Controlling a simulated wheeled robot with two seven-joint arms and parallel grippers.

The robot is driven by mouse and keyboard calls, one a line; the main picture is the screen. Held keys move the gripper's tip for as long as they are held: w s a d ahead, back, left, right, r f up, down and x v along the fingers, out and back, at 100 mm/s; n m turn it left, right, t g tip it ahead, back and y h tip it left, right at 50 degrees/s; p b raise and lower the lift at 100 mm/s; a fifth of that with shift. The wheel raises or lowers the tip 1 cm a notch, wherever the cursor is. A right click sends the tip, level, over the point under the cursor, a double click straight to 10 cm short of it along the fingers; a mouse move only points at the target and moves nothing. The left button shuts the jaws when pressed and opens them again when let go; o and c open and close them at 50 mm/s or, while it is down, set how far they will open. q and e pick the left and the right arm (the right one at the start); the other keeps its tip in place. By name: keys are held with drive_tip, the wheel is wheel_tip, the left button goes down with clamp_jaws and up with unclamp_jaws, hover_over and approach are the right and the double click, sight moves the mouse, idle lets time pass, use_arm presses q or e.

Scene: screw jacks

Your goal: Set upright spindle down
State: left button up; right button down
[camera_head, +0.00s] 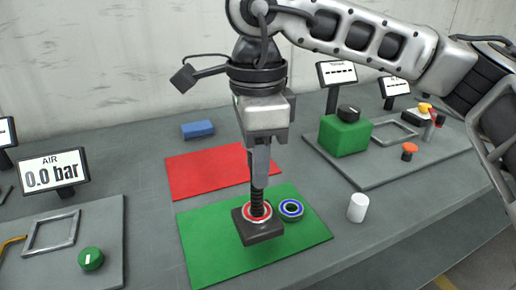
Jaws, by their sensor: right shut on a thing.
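My right gripper (261,168) reaches down from above and is shut on the upper part of the spindle (257,200), a dark threaded rod that stands upright. The spindle's lower end is at a dark square base (258,231) with a red and white ring on top, on the green mat (205,247). Whether the spindle is seated in the base or just above it I cannot tell. The gripper's fingers hide the spindle's top. My left gripper is not in view.
A blue-ringed round part (291,210) lies beside the base. A white cylinder (358,207) stands to the right. A red mat (205,172) and a blue block (197,129) lie behind. A panel with a green box (345,137) is at right, another panel (105,225) at left.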

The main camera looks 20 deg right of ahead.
drive_tip(key=shift+w+d+f, duration=0.1)
drive_tip(key=shift+w+f, duration=0.1)
drive_tip(key=shift+f, duration=0.75)
drive_tip(key=shift+w+d+f, duration=0.1)
drive_tip(key=shift+w+f, duration=0.1)
drive_tip(key=shift+f, duration=0.85)
drive_tip(key=shift+f, duration=0.15)
drive_tip(key=c, duration=1.1)
unclamp_jaws()
drive_tip(key=shift+o, duration=0.2)
wheel_tip(320, 180, up, 12)
drive_tip(key=shift+r, duration=0.2)
drive_tip(key=shift+s, duration=0.1)
